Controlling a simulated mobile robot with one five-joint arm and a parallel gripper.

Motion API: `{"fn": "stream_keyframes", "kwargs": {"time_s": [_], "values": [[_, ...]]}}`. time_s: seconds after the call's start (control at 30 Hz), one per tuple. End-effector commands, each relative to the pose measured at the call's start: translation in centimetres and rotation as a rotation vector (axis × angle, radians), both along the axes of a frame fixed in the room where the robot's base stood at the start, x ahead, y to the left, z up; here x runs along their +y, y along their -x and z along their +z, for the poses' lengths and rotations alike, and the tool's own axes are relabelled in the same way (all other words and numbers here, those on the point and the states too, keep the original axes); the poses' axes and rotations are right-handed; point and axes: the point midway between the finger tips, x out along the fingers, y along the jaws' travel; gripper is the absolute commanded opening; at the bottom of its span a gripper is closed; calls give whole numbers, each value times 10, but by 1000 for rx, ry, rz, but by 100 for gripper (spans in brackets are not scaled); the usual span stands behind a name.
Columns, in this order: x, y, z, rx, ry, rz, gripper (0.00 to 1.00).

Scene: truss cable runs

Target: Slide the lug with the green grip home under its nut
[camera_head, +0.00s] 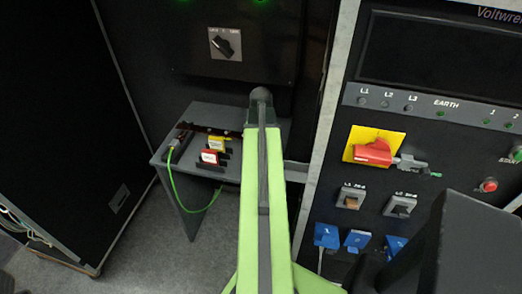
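A bright green cable (178,184) runs from a small dark end piece with some green on it (176,151), at the left edge of a small grey shelf (215,113). This may be the lug with the green grip, but it is too small to be sure. A dark reddish bar (208,129) lies behind it on the shelf. I cannot make out a nut. My lime-green arm rises through the middle of the view and covers the shelf's right part. My gripper does not show.
A dark cabinet (60,120) stands left. Grey floor (160,255) is clear at lower left.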

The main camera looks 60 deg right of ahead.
Motion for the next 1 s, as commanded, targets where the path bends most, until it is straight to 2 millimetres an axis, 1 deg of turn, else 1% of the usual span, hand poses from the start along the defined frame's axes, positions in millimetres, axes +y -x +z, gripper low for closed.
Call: {"fn": "stream_keyframes", "kwargs": {"time_s": [0.03, 0.23, 0.27, 0.6, 0.67, 0.87, 1.0], "values": [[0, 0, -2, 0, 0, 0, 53], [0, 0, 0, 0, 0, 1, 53], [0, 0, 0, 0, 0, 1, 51], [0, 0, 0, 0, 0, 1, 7], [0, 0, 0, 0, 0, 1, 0], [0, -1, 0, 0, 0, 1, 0], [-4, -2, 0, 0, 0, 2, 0]]}}
